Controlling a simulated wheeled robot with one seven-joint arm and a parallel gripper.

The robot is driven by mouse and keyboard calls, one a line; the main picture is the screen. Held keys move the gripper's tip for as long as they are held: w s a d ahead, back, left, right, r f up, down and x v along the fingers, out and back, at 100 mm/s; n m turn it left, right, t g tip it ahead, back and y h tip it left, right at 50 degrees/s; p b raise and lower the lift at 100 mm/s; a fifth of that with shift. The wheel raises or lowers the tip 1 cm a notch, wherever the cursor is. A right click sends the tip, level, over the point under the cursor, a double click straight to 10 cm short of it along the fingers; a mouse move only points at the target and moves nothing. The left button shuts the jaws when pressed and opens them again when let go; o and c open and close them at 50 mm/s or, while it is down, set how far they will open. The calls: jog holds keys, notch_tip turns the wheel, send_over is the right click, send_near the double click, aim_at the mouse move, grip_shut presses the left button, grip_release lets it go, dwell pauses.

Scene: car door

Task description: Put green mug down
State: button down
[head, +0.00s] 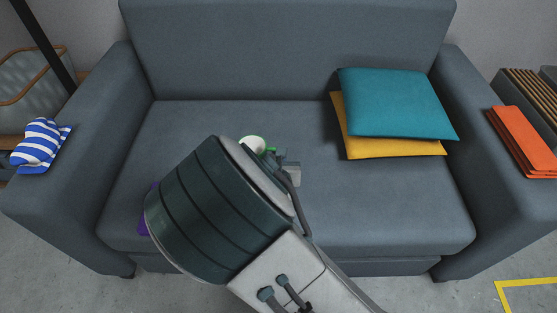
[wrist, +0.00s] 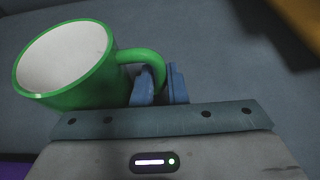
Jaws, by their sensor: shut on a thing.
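The green mug (wrist: 88,88) with a white inside is at the left of the wrist view, tilted in the picture with its opening toward the camera. My gripper (wrist: 160,82) is shut on its handle, with the blue fingers on either side of it. In the head view only the mug's rim and a bit of green (head: 252,143) show above my arm, over the seat of the grey sofa (head: 320,215). My arm hides most of the gripper there. I cannot tell whether the mug touches the seat.
A teal cushion (head: 395,103) lies on a yellow cushion (head: 390,146) at the seat's right. Something purple (head: 144,222) is partly hidden at the left of the seat. A striped cloth (head: 40,145) and orange cloth (head: 522,140) lie on the armrests. The seat's middle is clear.

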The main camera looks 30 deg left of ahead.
jog(key=shift+f, duration=0.15)
jog(key=c, duration=1.5)
grip_release()
jog(key=shift+o, duration=0.2)
jog(key=shift+s+r, duration=0.15)
jog(key=shift+r, duration=0.2)
jog(key=p+v, duration=0.4)
jog(key=v, duration=0.7)
jog(key=shift+s+d, duration=0.25)
